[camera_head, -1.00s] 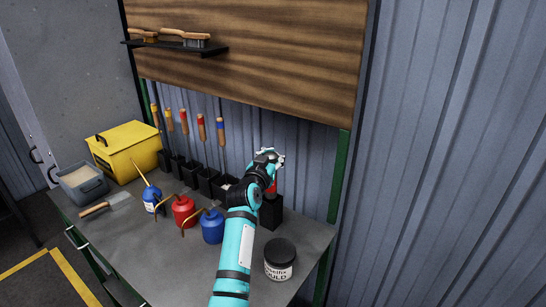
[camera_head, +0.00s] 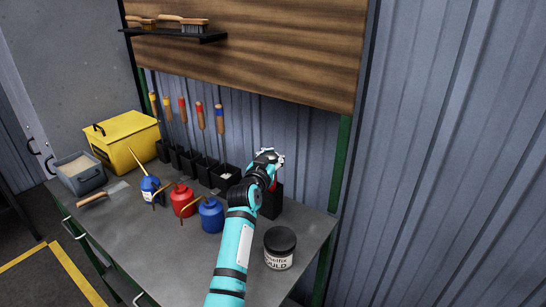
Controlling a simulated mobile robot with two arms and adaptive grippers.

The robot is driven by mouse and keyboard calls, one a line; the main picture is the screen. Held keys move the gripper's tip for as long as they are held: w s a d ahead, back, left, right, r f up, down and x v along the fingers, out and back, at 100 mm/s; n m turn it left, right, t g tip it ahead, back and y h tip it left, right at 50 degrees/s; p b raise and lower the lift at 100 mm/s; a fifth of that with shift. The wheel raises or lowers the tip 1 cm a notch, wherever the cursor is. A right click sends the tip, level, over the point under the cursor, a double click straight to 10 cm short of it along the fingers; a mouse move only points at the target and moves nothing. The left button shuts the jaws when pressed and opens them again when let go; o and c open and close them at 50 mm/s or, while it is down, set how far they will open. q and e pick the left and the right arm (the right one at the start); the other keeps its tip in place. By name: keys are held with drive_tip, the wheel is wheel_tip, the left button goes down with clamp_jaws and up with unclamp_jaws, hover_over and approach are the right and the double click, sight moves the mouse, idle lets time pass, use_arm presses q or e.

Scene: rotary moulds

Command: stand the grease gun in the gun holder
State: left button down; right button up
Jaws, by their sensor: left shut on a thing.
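My left gripper (camera_head: 268,157) is at the right end of the workbench, above a black box-shaped holder (camera_head: 272,204), which I take for the gun holder. It is shut on the grease gun, of which only a small red part (camera_head: 273,185) shows below the gripper, at the holder's mouth. The gripper and wrist hide most of the gun, so how deep it sits and whether it touches the holder's bottom cannot be told. My right gripper is not in view.
A black-lidded jar (camera_head: 280,247) stands close to the right of my arm. Blue and red oil cans (camera_head: 183,201) stand left of it. Several tools with wooden handles stand in black holders (camera_head: 188,165) behind. A yellow box (camera_head: 124,146) and grey bin (camera_head: 80,176) are at the left.

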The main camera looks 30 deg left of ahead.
use_arm(q)
drive_tip(key=shift+f, duration=0.3)
idle(0.6)
drive_tip(key=c, duration=1)
unclamp_jaws()
drive_tip(key=shift+c, duration=0.2)
drive_tip(key=shift+f, duration=0.15)
drive_tip(key=s+d, duration=0.1)
drive_tip(key=s, duration=1.1)
drive_tip(key=shift+d+r, duration=0.4)
drive_tip(key=shift+r, duration=0.05)
